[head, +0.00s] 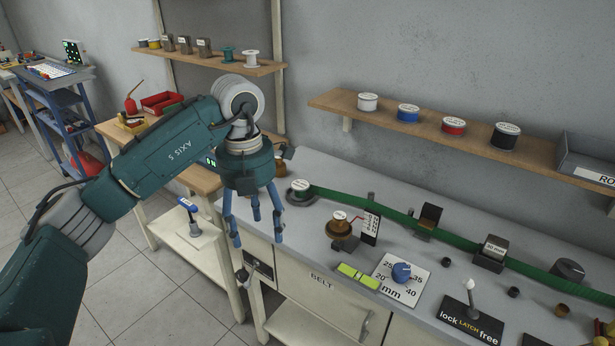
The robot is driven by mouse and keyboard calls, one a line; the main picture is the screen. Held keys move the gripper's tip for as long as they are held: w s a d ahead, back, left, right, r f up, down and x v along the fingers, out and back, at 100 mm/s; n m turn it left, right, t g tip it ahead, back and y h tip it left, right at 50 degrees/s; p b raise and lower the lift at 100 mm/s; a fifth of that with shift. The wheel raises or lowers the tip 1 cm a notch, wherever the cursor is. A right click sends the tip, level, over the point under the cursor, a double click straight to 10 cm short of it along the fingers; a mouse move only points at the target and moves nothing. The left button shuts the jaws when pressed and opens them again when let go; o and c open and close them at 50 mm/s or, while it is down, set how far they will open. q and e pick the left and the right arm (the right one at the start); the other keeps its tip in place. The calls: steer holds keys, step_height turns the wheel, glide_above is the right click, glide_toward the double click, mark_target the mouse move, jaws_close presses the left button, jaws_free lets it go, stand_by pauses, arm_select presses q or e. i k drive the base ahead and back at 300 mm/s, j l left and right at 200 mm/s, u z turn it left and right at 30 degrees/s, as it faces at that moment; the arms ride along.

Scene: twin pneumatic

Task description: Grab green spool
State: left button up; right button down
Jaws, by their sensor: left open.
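A small teal-green spool (228,54) stands on the upper wall shelf (205,58), left of a white spool (251,58). My left gripper (256,232) hangs with its blue fingers pointing down and spread apart, with nothing between them. It is in front of the bench's left end, well below and nearer than the green spool. My left arm reaches in from the lower left, and its wrist is just below the shelf's right part in the picture. My right gripper is not in view.
Dark labelled boxes (186,45) share the upper shelf. White, blue, red and black spools stand on the right shelf (370,103). The bench (340,200) carries a green belt (385,212), a dial plate (402,290) and a latch lever (470,300).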

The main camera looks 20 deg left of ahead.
mark_target(300, 186)
steer(key=i, duration=1)
